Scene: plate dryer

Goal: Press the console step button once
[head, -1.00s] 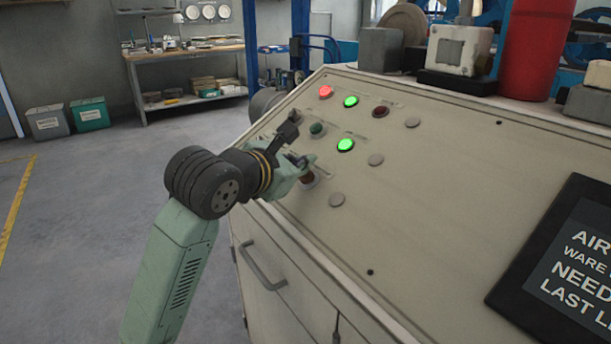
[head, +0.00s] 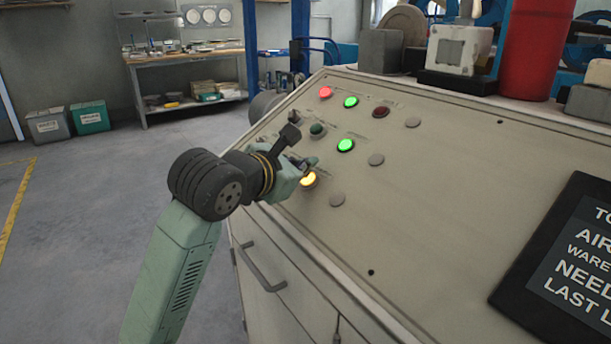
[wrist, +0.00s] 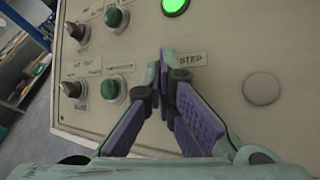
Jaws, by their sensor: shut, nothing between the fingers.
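The console panel (head: 440,170) slopes up in front of me. My gripper (head: 311,162) is over its lower left part, fingers shut and empty. In the wrist view the fingertips (wrist: 163,62) meet beside the STEP label (wrist: 190,59). They cover the spot where its button would be, so the wrist view does not show that button. In the head view an amber button (head: 308,180) is lit right by the fingertips and partly behind them; it appears to be the step button. I cannot tell whether the fingertips touch it.
A lit green button (head: 345,145), another lit green one (head: 350,101) and a lit red one (head: 325,92) are nearby. Grey blank caps (head: 337,199) lie to the right. Green push-buttons (wrist: 110,88) and dark switches are left of the fingers. A dark screen (head: 565,260) is at right.

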